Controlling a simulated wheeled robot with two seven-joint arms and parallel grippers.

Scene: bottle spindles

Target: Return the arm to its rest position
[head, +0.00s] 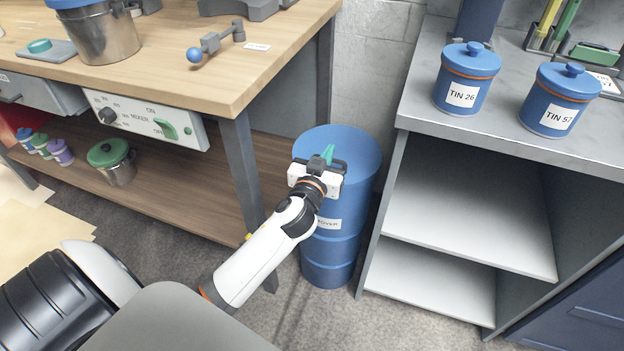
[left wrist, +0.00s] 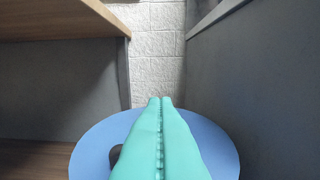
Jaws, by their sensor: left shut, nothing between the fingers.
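My left arm reaches forward from the lower left of the head view. Its gripper (head: 327,155) is in front of and above the blue drum (head: 335,255), between the wooden workbench and the grey shelf unit. The teal fingers are closed together with nothing between them. In the left wrist view the shut fingers (left wrist: 160,102) point toward the wall, with the drum's blue top (left wrist: 222,150) below them. The arm hides part of the drum and its label. My right gripper is not in view.
The workbench (head: 235,85) stands left, with a metal pot (head: 105,40), a blue-knobbed lever (head: 195,54) and a mixer switch panel (head: 150,122). The grey shelf unit (head: 420,105) stands right, carrying blue tins (head: 465,80) labelled 26 and 57 (head: 560,100). Its visible shelves look empty.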

